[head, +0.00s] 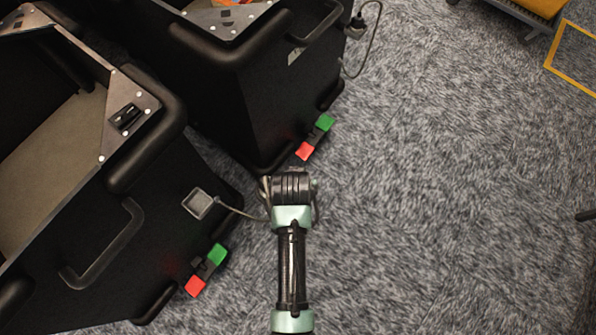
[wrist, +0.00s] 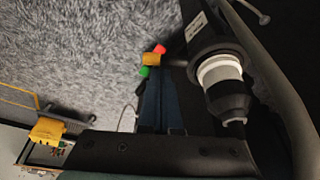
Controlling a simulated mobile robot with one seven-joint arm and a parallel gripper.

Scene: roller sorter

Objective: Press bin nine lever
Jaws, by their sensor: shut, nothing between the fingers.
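Two levers with red and green ends show in the head view. One lever (head: 206,270) is low on the near black bin (head: 150,215), and the other lever (head: 315,137) is low on the farther bin (head: 255,85). I cannot read a bin number. In the wrist view one lever shows a red end (wrist: 160,49) and a green end (wrist: 144,70). My gripper (wrist: 153,61) is shut and empty, its dark fingers pointing toward that lever. An orange piece at the tip overlaps the lever's middle; I cannot tell whether they touch. The fingers are hidden in the head view.
A grey cable (head: 240,212) runs from a square plate on the near bin. Another cable (head: 372,30) hangs by the farther bin. Bin handles (head: 103,245) stick out. Open carpet (head: 440,200) lies to the right, with a yellow floor outline (head: 570,75) beyond.

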